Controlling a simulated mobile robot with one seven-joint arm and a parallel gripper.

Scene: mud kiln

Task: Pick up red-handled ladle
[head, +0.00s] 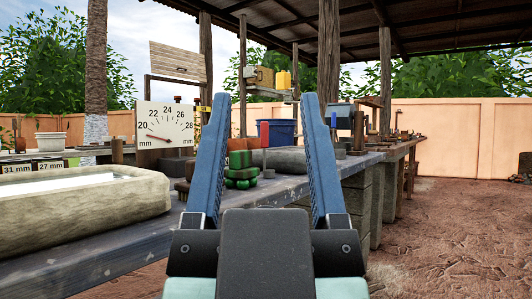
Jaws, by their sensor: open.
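A red upright handle (264,134) on a thin dark stem stands on the workbench, seen between my fingers; it looks like the red-handled ladle.
The grey workbench (85,258) runs away from front left. A stone trough (75,208) is near left; a dial gauge (165,126) stands behind. Green and reddish blocks (241,177) stack left of the handle. A blue tub (280,132) stands behind. Dirt ground is open at right.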

